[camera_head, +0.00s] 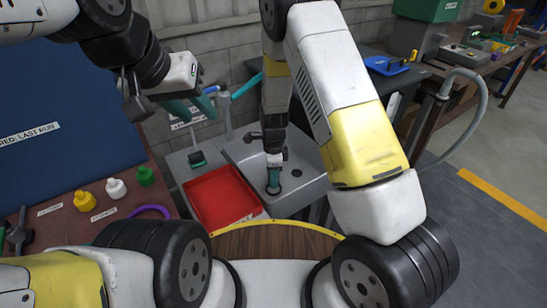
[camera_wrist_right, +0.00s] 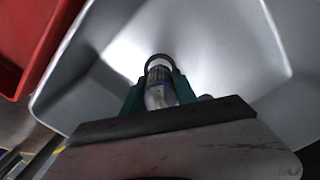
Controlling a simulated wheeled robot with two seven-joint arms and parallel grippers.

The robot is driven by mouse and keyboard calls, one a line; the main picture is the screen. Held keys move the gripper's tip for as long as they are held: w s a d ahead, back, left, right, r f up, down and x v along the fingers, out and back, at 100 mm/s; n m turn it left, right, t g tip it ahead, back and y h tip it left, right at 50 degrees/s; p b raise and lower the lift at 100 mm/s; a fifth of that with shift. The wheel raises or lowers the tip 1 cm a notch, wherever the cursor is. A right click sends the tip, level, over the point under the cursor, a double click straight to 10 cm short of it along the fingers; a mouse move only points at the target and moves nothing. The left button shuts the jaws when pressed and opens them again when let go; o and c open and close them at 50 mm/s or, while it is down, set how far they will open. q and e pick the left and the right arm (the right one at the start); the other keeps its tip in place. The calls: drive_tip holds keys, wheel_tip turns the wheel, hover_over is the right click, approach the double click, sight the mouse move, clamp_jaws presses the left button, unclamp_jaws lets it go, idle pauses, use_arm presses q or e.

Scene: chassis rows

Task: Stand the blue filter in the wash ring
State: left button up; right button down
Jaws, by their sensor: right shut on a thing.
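My right gripper (camera_head: 273,184) reaches down into the grey sink. The dark wash ring (camera_wrist_right: 149,63) shows at the far end of the filter, low in the sink. I cannot tell whether the filter's end is inside the ring or just above it. In the head view the filter is mostly hidden by the fingers. My left gripper (camera_head: 190,108) is open and empty, raised above the bench at the left.
The sink (camera_head: 308,190) has walls close around my right gripper. A red tray (camera_head: 222,196) lies left of it. A tap (camera_head: 226,115) stands behind. Yellow (camera_head: 84,201), white (camera_head: 116,188) and green (camera_head: 146,176) bottles and a purple ring (camera_head: 150,211) are on the left bench.

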drive_tip(key=shift+f, duration=0.15)
drive_tip(key=shift+f, duration=1.25)
drive_tip(key=shift+s+f, duration=0.1)
drive_tip(key=shift+f, duration=0.2)
idle(0.3)
drive_tip(key=c, duration=0.9)
unclamp_jaws()
drive_tip(key=shift+s+f, duration=0.1)
drive_tip(key=shift+s, duration=0.05)
drive_tip(key=r, duration=0.5)
drive_tip(key=w+r, duration=0.1)
drive_tip(key=r, duration=0.2)
drive_tip(key=shift+r, duration=0.3)
